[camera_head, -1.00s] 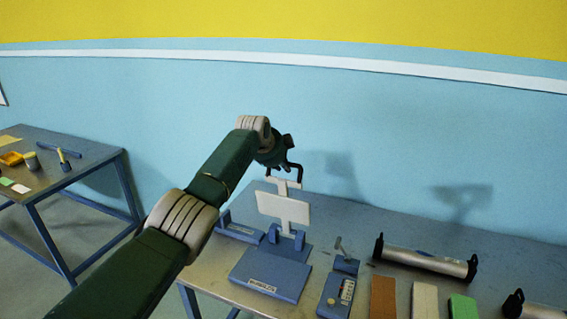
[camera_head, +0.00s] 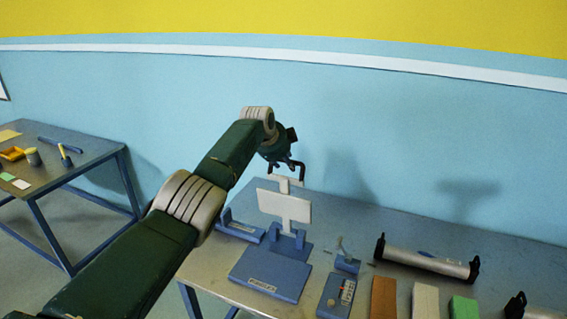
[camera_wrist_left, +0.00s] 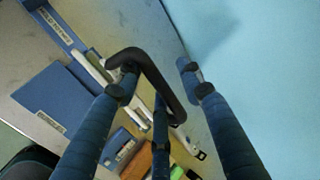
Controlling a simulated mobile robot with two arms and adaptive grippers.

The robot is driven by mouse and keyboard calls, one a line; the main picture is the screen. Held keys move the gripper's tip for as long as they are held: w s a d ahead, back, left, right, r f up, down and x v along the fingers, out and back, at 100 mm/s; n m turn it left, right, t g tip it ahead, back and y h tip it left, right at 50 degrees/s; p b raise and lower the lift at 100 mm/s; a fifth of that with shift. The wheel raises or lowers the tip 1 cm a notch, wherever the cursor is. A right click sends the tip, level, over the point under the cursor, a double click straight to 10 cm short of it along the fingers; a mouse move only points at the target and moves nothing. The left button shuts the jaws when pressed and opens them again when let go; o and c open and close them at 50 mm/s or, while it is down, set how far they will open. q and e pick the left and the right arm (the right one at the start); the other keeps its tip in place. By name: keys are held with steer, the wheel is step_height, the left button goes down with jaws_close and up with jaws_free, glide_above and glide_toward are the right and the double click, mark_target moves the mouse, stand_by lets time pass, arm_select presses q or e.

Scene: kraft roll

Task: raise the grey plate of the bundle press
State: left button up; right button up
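The bundle press has a blue base (camera_head: 270,273) on the table. Its pale grey plate (camera_head: 284,206) stands up, nearly upright, above the base. A black bent handle (camera_wrist_left: 150,70) shows in the left wrist view, with the plate's pale edge below it. My left gripper (camera_head: 287,166) is at the top of the plate, by the handle. In the left wrist view its blue fingers (camera_wrist_left: 160,75) are spread around the handle, with the right finger clear of it. I cannot tell whether the other fingers touch it. My right gripper is not in view.
Right of the press are a small blue device (camera_head: 338,295), a brown block (camera_head: 384,297), a pale block (camera_head: 425,301), a green block (camera_head: 464,307) and a silver roller (camera_head: 425,258). A second table (camera_head: 90,158) with small items stands at the left. The wall is behind.

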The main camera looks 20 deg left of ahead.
arm_select(q)
steer(key=shift+w+d+r, duration=0.1)
steer(key=shift+d+r, duration=0.1)
steer(key=shift+d, duration=0.05)
steer(key=shift+s+a+r, duration=0.1)
steer(key=shift+s+r, duration=0.25)
steer(key=shift+r, duration=0.25)
steer(key=v, duration=1)
steer(key=shift+s, duration=0.4)
